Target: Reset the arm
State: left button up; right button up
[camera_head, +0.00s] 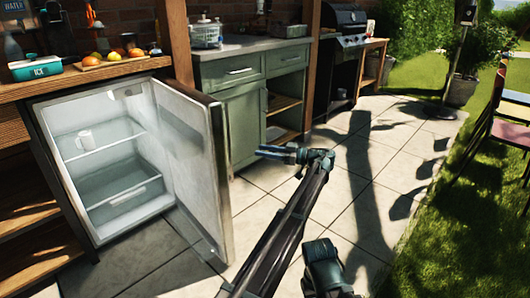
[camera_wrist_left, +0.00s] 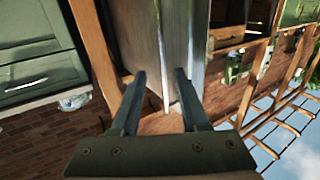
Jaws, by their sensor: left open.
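My left gripper (camera_head: 268,152) is at the end of my arm in the middle of the head view, to the right of the open fridge door (camera_head: 218,165). In the left wrist view its two fingers (camera_wrist_left: 159,80) are spread apart, with nothing held between them. That wrist view is turned upside down. My right gripper does not show clearly in either view.
A green cabinet (camera_head: 240,110) and a grill (camera_head: 345,35) stand behind. Paved floor (camera_head: 355,190) is clear to the right, with a chair (camera_head: 508,130) on the grass.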

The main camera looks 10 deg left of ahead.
pick_arm(q)
jog(key=s+a+f+m+g+h, duration=0.1)
jog(key=s+a+f+m+h, duration=0.3)
jog(key=s+f, duration=0.45)
jog(key=s+a+f+m+h, duration=0.4)
jog(key=s+f+m+h, duration=0.15)
jog(key=s, duration=0.55)
jog(key=s+d+f+m+h, duration=0.4)
jog(key=s, duration=0.5)
jog(key=s+d+f+m+h, duration=0.3)
jog(key=s+f+h, duration=0.15)
jog(key=s, duration=0.45)
jog(key=s+d+r+m+g+y+p, duration=0.1)
jog(key=s+d+r+m+p, duration=0.35)
jog(key=d+r+p, duration=0.55)
notch_tip(320, 180, up, 36)
jog(key=d+p, duration=0.1)
jog(key=p, duration=3.4)
jog(key=shift+s, duration=0.35)
